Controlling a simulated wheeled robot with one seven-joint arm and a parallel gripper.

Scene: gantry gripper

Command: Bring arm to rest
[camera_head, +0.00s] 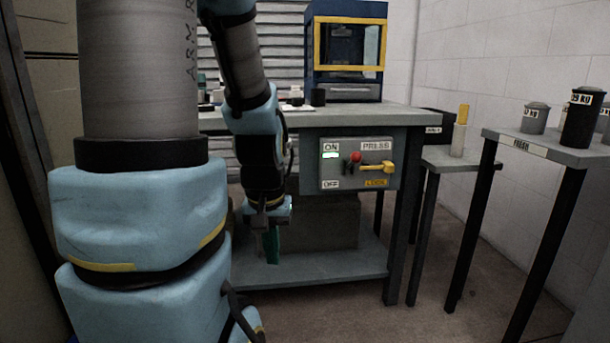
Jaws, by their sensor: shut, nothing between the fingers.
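My arm (150,215) fills the left side of the view, grey and pale blue with black joints. Its forearm comes down in front of the workbench. My gripper (268,250) points downward at the end of it, below bench-top height and left of the press control panel. It is shut and holds nothing. A green shape shows right beside the fingers; I cannot tell what it is.
A workbench (385,118) carries a blue and yellow press (348,88). Its control panel (345,178) has a red knob and a yellow lever. A lower shelf (310,268) holds a grey block. At right, a stand (545,150) labelled FRESH holds labelled weights. Floor between is clear.

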